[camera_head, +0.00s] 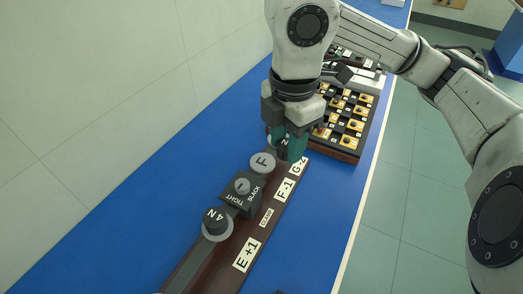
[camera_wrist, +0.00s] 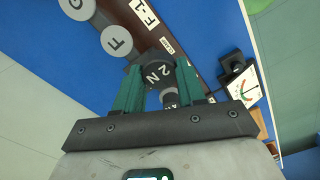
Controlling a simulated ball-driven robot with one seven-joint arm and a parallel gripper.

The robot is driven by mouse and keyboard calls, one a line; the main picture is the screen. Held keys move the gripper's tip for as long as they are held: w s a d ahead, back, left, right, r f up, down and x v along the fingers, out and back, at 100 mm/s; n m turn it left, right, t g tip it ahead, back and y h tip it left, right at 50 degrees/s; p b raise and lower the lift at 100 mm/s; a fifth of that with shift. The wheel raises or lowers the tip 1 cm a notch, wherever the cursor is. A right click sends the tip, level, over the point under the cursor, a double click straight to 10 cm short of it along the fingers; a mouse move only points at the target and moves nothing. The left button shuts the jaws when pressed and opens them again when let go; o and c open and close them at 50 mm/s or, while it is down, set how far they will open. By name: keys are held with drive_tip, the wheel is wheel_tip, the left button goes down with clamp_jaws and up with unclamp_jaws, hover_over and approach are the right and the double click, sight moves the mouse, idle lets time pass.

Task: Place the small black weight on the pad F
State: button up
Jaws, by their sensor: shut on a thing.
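My gripper (camera_wrist: 159,74) is shut on a small black weight marked 2 N (camera_wrist: 158,72), held between its teal fingers. In the head view my gripper (camera_head: 288,147) hangs over the far end of the rail, just beyond pad F, and mostly hides the weight. Pad F (camera_head: 262,163) is a round grey disc, bare on top. In the wrist view pad F (camera_wrist: 116,41) is apart from the weight, up and to its left. I cannot tell the height of the weight above the rail.
A larger black weight marked 4N (camera_head: 214,216) stands on a grey pad near label E+1. A SLACK/TIGHT clamp (camera_head: 243,187) sits between it and pad F. Pad G (camera_wrist: 77,7) shows partly. A wooden board with pieces (camera_head: 348,145) lies behind. A dial gauge (camera_wrist: 245,84) is nearby.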

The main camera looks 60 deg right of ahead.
hover_over(262, 162)
drive_tip(key=f, duration=0.4)
drive_tip(key=f+p, duration=0.1)
drive_tip(key=f, duration=0.1)
drive_tip(key=shift+s+a+f, duration=0.15)
drive_tip(key=shift+s+f, duration=0.15)
drive_tip(key=shift+f, duration=0.05)
drive_tip(key=f, duration=0.3)
drive_tip(key=shift+w+p, duration=0.3)
drive_tip(key=shift+p, duration=0.05)
drive_tip(key=shift+f, duration=0.4)
drive_tip(key=shift+f, duration=0.1)
drive_tip(key=shift+f, duration=0.15)
drive_tip(key=o, duration=1.2)
wheel_tip(262, 162, up, 12)
drive_tip(key=shift+r+b, duration=0.25)
drive_tip(key=shift+b, duration=0.35)
